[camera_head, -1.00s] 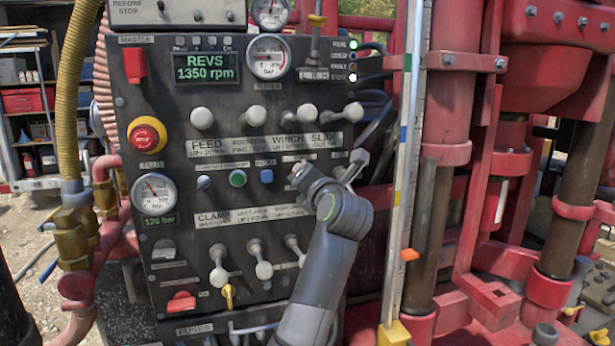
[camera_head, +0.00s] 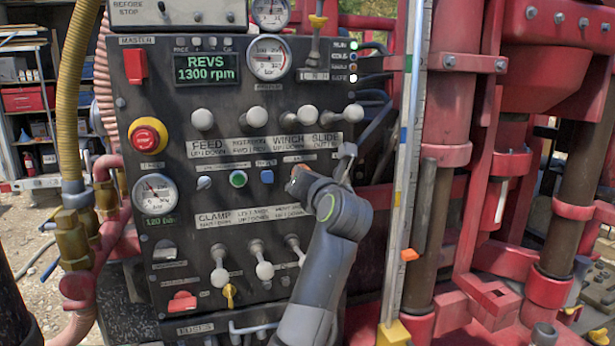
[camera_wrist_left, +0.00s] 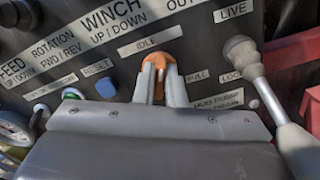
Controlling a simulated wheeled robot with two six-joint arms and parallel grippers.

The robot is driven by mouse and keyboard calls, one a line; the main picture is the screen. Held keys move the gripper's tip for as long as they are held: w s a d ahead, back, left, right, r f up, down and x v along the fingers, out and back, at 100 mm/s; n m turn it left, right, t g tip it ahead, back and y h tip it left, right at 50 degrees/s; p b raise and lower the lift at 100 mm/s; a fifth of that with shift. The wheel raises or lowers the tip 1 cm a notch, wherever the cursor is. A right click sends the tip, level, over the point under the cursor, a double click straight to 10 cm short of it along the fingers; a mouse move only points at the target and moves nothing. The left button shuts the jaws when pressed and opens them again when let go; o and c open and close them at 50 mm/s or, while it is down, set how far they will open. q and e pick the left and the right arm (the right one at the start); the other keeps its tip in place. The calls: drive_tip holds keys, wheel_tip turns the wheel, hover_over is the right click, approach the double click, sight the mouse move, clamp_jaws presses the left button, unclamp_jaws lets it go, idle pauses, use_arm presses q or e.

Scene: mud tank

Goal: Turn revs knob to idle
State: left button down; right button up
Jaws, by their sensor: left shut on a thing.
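The revs knob (camera_wrist_left: 160,76) is orange and sits on the dark panel below the IDLE label (camera_wrist_left: 150,42) in the left wrist view. A FULL label (camera_wrist_left: 195,77) is to its right. My left gripper (camera_wrist_left: 160,84) is shut on the knob, one grey finger on each side. In the head view my left gripper (camera_head: 293,184) is against the panel, with the knob mostly hidden behind the wrist. The green display (camera_head: 207,69) reads REVS 1300 rpm. My right gripper is not in view.
A lever with a grey ball end (camera_wrist_left: 241,52) stands close to the right of my gripper, by LIVE and LOCK labels. A green button (camera_head: 238,179) and blue reset button (camera_head: 266,177) lie to the left. Several white-knobbed levers (camera_head: 257,118) stick out above.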

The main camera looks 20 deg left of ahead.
use_arm(q)
drive_tip(key=n, duration=0.5)
idle(0.6)
drive_tip(key=c, duration=1.5)
unclamp_jaws()
drive_tip(key=shift+s, duration=0.15)
drive_tip(key=b+v, duration=1.3)
drive_tip(key=v, duration=0.4)
drive_tip(key=shift+b, duration=0.4)
